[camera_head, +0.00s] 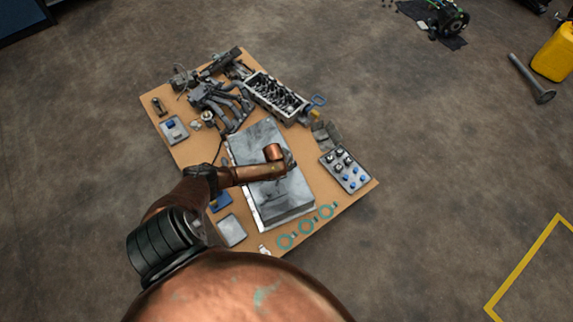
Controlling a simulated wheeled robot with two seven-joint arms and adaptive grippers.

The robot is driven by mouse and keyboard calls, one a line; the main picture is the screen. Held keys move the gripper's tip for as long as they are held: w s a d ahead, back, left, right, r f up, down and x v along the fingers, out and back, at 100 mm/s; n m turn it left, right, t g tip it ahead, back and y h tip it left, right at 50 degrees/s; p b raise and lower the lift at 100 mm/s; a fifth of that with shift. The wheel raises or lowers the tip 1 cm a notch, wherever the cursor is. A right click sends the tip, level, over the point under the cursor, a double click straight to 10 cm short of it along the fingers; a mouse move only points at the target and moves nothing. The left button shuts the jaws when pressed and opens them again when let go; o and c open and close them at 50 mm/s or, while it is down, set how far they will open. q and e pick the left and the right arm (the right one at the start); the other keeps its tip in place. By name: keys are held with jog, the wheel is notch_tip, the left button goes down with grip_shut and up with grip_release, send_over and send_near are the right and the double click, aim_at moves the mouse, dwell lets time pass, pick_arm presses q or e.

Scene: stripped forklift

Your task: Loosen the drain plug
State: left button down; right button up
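A grey, flat, box-like metal part (285,198) lies in the middle of a tan board; it looks like an oil pan. I cannot make out a drain plug on it; it may be hidden or too small. My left arm comes in from the lower left and bends at a dark joint. Its copper-brown forward part reaches right, over the grey part. A small dark end, apparently my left gripper (290,163), is over the grey part's upper right area. I cannot tell its fingers or whether it touches anything. My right gripper is not in view.
The board (345,205) carries an engine head (275,97), a manifold (218,103), a tray of small round parts (345,170) and teal rings (306,227). A yellow can (555,52) and a metal bar (532,78) are at the upper right.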

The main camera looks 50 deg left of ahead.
pick_arm(q)
jog(key=shift+w+r, duration=0.1)
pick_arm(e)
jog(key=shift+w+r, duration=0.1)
pick_arm(q)
jog(key=shift+w+d+r+n+y+p, duration=0.1)
jog(key=shift+n+y+p, duration=0.05)
jog(key=shift+n+p, duration=0.3)
jog(key=shift+d+r+n+y+p, duration=0.15)
jog(key=shift+n+p, duration=0.2)
jog(key=shift+n, duration=0.2)
jog(key=shift+f+n+y, duration=0.1)
jog(key=shift+n+y, duration=0.2)
jog(key=shift+n, duration=0.5)
jog(key=shift+f+n+g+p, duration=0.1)
jog(key=shift+n+g+p, duration=0.3)
jog(key=shift+n, duration=0.3)
jog(key=shift+a+n+y, duration=0.1)
jog(key=shift+n+y, duration=0.4)
jog(key=shift+n, duration=0.2)
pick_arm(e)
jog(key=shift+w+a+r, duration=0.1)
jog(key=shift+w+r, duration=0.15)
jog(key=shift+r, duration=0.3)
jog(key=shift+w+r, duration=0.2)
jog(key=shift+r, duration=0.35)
